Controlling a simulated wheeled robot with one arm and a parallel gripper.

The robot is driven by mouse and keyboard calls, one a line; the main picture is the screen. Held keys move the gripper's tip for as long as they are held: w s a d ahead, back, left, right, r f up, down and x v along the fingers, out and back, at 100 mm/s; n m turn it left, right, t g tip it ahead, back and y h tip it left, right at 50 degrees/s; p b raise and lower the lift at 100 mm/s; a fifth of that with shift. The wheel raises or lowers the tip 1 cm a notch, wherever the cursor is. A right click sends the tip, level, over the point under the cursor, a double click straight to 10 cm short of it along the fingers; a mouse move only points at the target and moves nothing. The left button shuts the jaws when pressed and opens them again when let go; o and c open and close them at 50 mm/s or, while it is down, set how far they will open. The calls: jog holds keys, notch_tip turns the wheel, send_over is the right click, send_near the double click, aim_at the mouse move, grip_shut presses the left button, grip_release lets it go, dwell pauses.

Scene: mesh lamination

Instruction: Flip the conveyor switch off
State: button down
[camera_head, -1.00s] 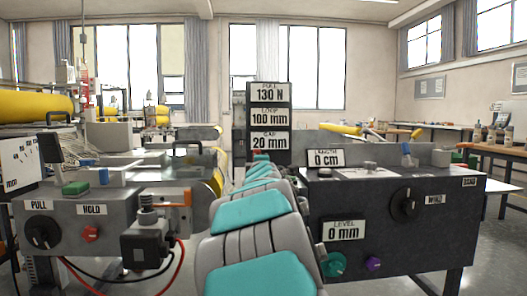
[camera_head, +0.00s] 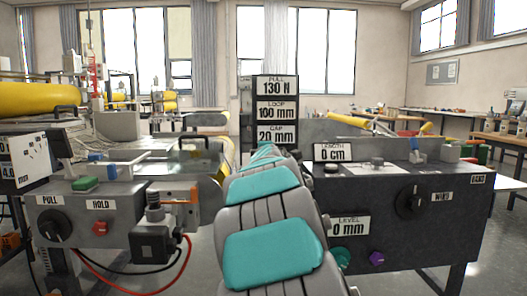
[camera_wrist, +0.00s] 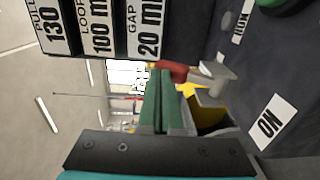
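In the wrist view a light grey lever with a red end (camera_wrist: 172,72) stands out from a dark grey panel (camera_wrist: 225,45). It looks like the conveyor switch. A white ON label (camera_wrist: 268,123) is on the panel near it, and a second label (camera_wrist: 241,24) is higher up. My gripper (camera_wrist: 160,90) shows two green fingers side by side with no clear gap, so it looks shut and empty. The fingers are close to the red end in the picture; I cannot tell whether they touch. In the head view my teal and grey arm hides the gripper and the switch.
A dark display stack (camera_head: 275,110) stands straight ahead. A dark control box (camera_head: 375,230) with a black knob (camera_head: 411,201) is on the right. A grey machine with a HOLD label (camera_head: 101,204) is on the left. A yellow part (camera_wrist: 205,105) lies beyond the lever.

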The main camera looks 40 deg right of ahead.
jog(key=shift+w+d, duration=0.25)
jog(key=shift+w, duration=0.1)
jog(key=shift+r, duration=0.1)
dwell(0.5)
jog(key=s+a+r, duration=0.6)
jog(key=s+r, duration=0.1)
jog(key=s, duration=0.3)
jog(key=shift+s+a, duration=0.15)
jog(key=shift+a, duration=0.05)
dwell(0.4)
